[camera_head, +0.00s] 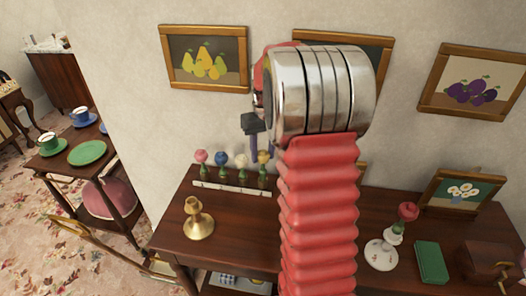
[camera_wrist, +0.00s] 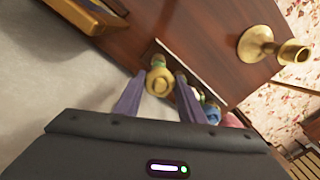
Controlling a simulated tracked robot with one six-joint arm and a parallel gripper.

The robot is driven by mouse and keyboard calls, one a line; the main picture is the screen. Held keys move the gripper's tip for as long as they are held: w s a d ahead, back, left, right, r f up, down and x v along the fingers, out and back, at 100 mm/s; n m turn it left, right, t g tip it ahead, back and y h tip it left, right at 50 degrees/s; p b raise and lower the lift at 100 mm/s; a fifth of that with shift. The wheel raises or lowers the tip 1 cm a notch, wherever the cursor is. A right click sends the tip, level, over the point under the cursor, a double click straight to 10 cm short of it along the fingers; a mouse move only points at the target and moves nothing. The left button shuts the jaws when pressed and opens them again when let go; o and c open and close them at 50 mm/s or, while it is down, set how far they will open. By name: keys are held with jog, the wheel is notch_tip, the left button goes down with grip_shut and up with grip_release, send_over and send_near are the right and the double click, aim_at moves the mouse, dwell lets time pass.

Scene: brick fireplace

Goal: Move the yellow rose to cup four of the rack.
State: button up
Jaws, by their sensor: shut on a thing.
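The yellow rose (camera_head: 263,157) is upright at the right end of the white rack (camera_head: 225,187) in the head view, in line with the other roses. In the wrist view the yellow rose (camera_wrist: 160,84) lies between the two purple-grey fingers of my gripper (camera_wrist: 159,80), which is shut on it. My gripper (camera_head: 258,146) comes down from above at the rack's right end, partly hidden by my arm. A pink rose (camera_head: 201,156), a blue rose (camera_head: 222,158) and a cream rose (camera_head: 242,160) stand to its left. I cannot tell whether the yellow rose's stem is fully seated.
The rack stands on a dark wooden table (camera_head: 230,236) against the wall. A brass candlestick (camera_head: 198,220) stands in front of it. Right of my arm are a red rose (camera_head: 408,211) in a white vase (camera_head: 383,252), a green book (camera_head: 430,262) and a wooden box (camera_head: 487,262).

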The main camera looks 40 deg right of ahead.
jog(key=shift+f, duration=1.5)
jog(key=o, duration=1)
jog(key=shift+c, duration=0.2)
notch_tip(320, 180, up, 14)
jog(key=shift+d+f, duration=0.15)
dwell(1.0)
